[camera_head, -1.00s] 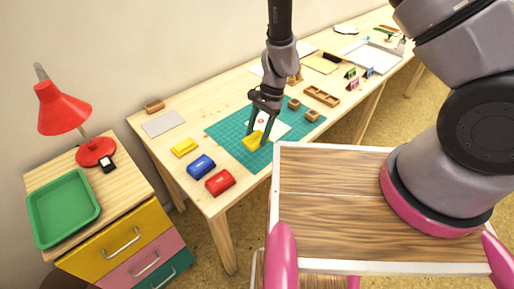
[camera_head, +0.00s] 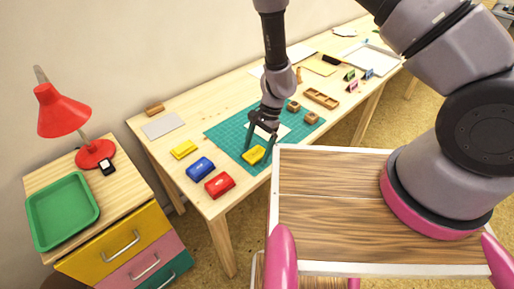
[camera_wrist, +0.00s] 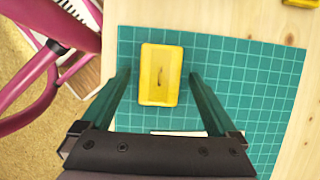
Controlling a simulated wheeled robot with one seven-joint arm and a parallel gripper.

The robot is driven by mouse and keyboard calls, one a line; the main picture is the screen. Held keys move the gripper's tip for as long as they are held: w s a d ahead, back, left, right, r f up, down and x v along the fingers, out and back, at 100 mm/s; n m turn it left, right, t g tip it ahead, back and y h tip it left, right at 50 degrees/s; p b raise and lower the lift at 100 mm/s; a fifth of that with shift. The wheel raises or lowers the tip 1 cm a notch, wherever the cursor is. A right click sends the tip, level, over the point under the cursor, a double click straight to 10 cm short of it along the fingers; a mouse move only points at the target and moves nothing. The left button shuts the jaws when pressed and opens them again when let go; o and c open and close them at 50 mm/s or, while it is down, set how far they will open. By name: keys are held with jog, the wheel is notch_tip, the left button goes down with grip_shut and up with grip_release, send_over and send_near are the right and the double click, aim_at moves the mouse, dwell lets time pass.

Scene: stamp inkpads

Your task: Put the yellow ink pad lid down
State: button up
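The yellow ink pad lid (camera_head: 254,156) lies on the green cutting mat (camera_head: 226,131) near its front edge. My gripper (camera_head: 260,152) is open around the lid, with one finger on each side. In the wrist view, my gripper (camera_wrist: 159,77) shows clear gaps between both fingers and the lid. The yellow ink pad (camera_head: 184,149) sits on the bare wood left of the mat.
A blue ink pad (camera_head: 201,168) and a red ink pad (camera_head: 220,184) stand by the table's front edge. A white paper (camera_head: 283,131) and small wooden blocks (camera_head: 311,118) are on the mat. A grey sheet (camera_head: 163,125) lies at the left.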

jog(key=w+d+r+n+t+y, duration=0.15)
jog(key=d+r, duration=0.25)
jog(key=r, duration=0.9)
jog(key=w+d+r+t, duration=0.1)
jog(key=w+d+r, duration=0.3)
jog(key=r, duration=0.8)
jog(key=w+d+r+n+t+y, duration=0.15)
jog(key=d+r, duration=0.35)
jog(key=r, duration=0.8)
jog(key=s+d+r+t+h, duration=0.2)
jog(key=s+d+r, duration=0.3)
jog(key=d+r, duration=0.3)
jog(key=s+d+r+n+t+h, duration=0.1)
jog(key=s+d+r+t+h, duration=0.1)
jog(key=s+d+r+t, duration=0.2)
jog(key=s+d+r, duration=0.2)
jog(key=d+r, duration=0.2)
jog(key=shift+d+t, duration=0.3)
